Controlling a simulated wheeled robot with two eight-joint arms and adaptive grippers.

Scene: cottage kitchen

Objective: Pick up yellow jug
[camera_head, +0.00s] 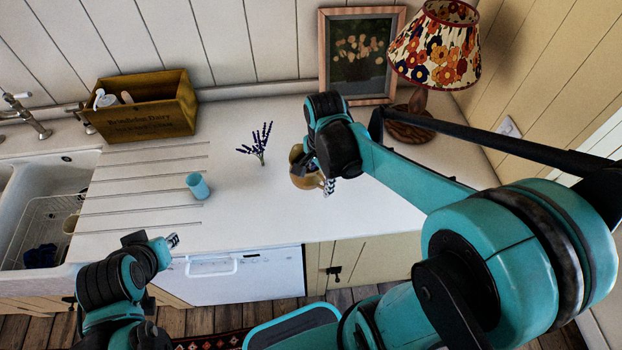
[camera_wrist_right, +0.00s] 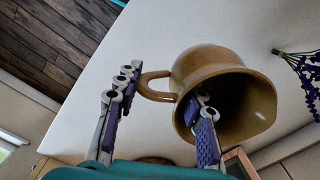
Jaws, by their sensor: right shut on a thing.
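The yellow jug (camera_head: 303,182) is a mustard-brown jug at the right-middle of the white counter, partly hidden by my right arm. My right gripper (camera_head: 325,183) is at the jug. In the right wrist view the jug (camera_wrist_right: 212,62) shows its open mouth and its loop handle. The right gripper (camera_wrist_right: 160,92) is shut on the jug, with one finger outside by the handle and the other inside the mouth. I cannot tell whether the jug's base touches the counter. My left gripper (camera_head: 171,242) is near the counter's front edge, away from the jug; its opening is unclear.
A wooden crate (camera_head: 150,115), a framed picture (camera_head: 357,55) and a flowered lamp (camera_head: 437,48) stand along the back. The sink (camera_head: 25,175) is at the left.

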